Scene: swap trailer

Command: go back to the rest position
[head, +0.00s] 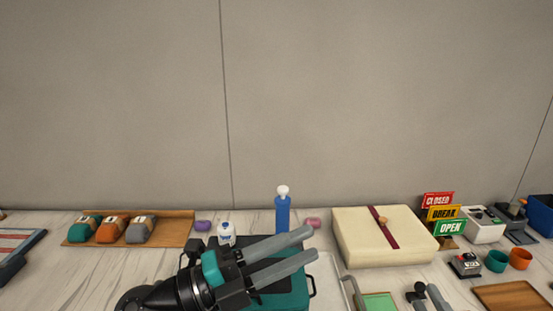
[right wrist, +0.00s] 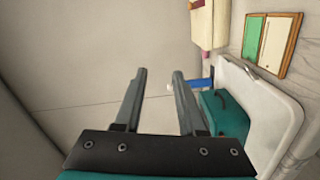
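The teal case also shows there (right wrist: 228,118), right of the fingers.
Signs (head: 450,228) and cups (head: 497,262) fill the right. A wooden board (head: 178,217) holds bags at left.

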